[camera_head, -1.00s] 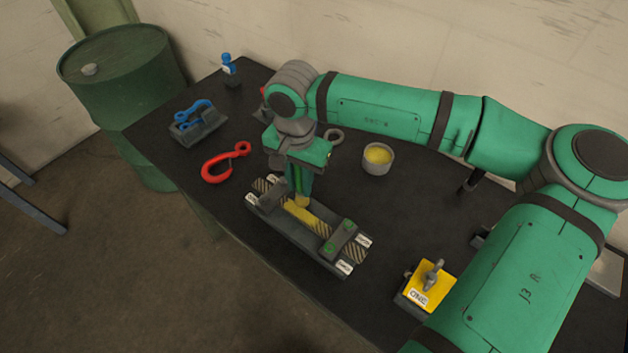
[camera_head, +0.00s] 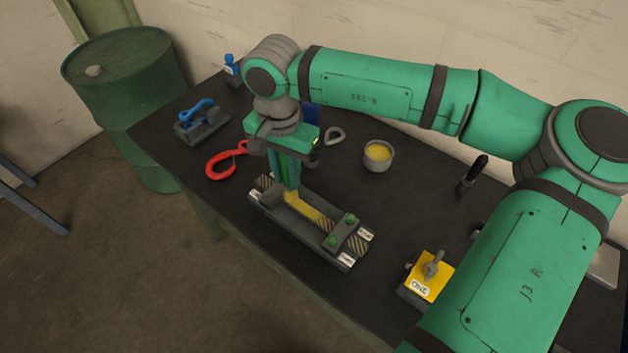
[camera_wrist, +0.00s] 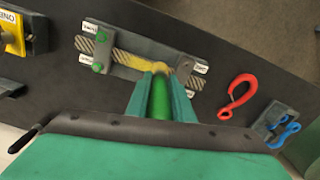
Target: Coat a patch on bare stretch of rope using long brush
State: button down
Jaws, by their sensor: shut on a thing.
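My gripper (camera_head: 289,178) points down over the rope fixture and is shut on the green handle of the long brush (camera_wrist: 159,95). The brush's yellowish tip (camera_head: 290,196) is at the rope, near the left end of its yellow-coated stretch. The rope (camera_head: 312,213) lies along a dark fixture (camera_head: 341,260) with a clamp block at each end. The rope is striped near the clamps, and yellow covers much of the middle. In the wrist view the yellow rope (camera_wrist: 135,61) runs left from the brush tip.
A pot of yellow paste (camera_head: 378,155) stands behind and right of the fixture. A red hook (camera_head: 222,163), a blue shackle on a stand (camera_head: 201,120), a grey ring (camera_head: 335,134) and a yellow box with a knob (camera_head: 429,276) surround it.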

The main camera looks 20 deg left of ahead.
aim_at(287, 184)
notch_tip(287, 184, up, 2)
jog(key=shift+w+a+r, duration=0.1)
jog(key=shift+r, duration=0.5)
jog(key=shift+s, duration=0.2)
dwell(0.4)
